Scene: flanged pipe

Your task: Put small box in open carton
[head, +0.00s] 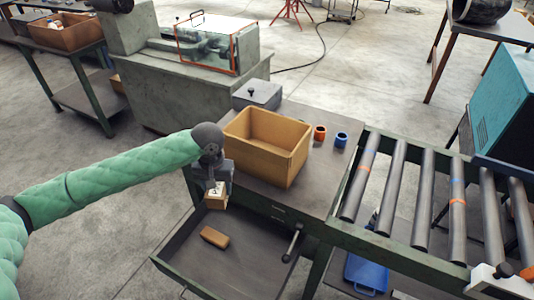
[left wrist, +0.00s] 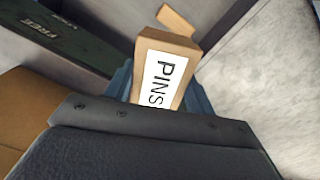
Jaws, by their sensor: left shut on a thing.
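My left gripper (head: 217,189) is shut on a small box (head: 215,199), a tan box with a white label. In the left wrist view the small box (left wrist: 167,72) is held between the fingers, and its label reads "PINS". The gripper is just left of the open carton (head: 238,165) and holds the box above the pulled-out drawer. The open carton is a brown box with its top open, standing on the workbench; its floor looks empty. My right gripper is not in view.
A second small brown box (head: 215,237) lies in the open drawer (head: 262,268). A roller conveyor (head: 425,195) adjoins the bench on the right.

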